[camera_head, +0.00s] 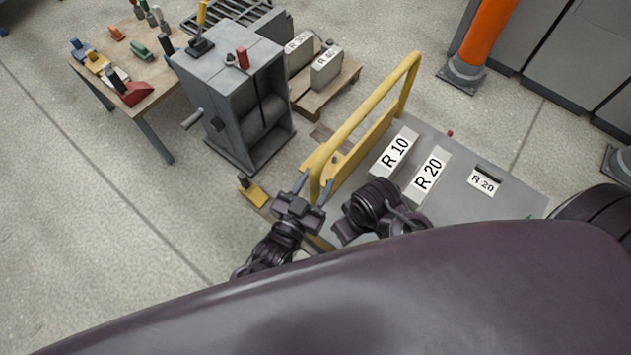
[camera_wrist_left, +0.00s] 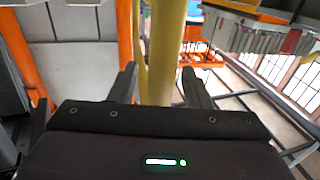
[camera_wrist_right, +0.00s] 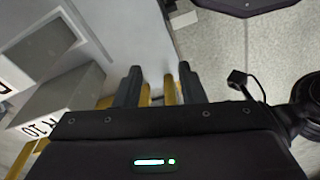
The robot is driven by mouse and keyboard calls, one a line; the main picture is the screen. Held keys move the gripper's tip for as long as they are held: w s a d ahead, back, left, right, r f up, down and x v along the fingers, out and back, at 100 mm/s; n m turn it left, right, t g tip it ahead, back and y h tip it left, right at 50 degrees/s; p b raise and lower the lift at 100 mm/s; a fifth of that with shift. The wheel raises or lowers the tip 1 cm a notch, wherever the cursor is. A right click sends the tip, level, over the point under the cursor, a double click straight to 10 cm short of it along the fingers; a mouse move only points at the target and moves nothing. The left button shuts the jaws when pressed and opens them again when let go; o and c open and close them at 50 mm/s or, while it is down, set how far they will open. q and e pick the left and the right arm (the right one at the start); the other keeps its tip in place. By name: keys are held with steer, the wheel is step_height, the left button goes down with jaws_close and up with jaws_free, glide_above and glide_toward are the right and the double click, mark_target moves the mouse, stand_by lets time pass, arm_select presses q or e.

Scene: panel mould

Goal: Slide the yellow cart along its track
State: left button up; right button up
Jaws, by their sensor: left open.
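The cart has a yellow push handle (camera_head: 347,128) and a grey deck (camera_head: 510,190). My left gripper (camera_head: 313,187) is at the near end of the handle. In the left wrist view the yellow bar (camera_wrist_left: 166,60) stands between the spread fingers (camera_wrist_left: 160,85), with a gap visible beside it. My right gripper (camera_head: 343,235) is low beside the near edge of the cart. In the right wrist view its fingers (camera_wrist_right: 158,85) are apart, with yellow parts showing beyond them; I cannot tell whether they touch. The track is not clearly visible.
Blocks marked R 10 (camera_head: 393,152) and R 20 (camera_head: 428,175) lie on the deck. A grey machine with a crank (camera_head: 235,95) stands left of the handle, beside a wooden table (camera_head: 150,98) with tools. An orange post (camera_head: 487,35) is at upper right. Floor at left is clear.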

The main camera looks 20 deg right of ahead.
arm_select(q)
steer(key=shift+s+a, duration=0.2)
steer(key=p+v, duration=0.1)
steer(key=v, duration=0.6)
arm_select(e)
steer(key=f, duration=0.3)
steer(key=shift+w+d, duration=0.15)
steer(key=shift+w, duration=0.1)
arm_select(q)
steer(key=shift+s+a, duration=0.1)
steer(key=shift+s, duration=0.05)
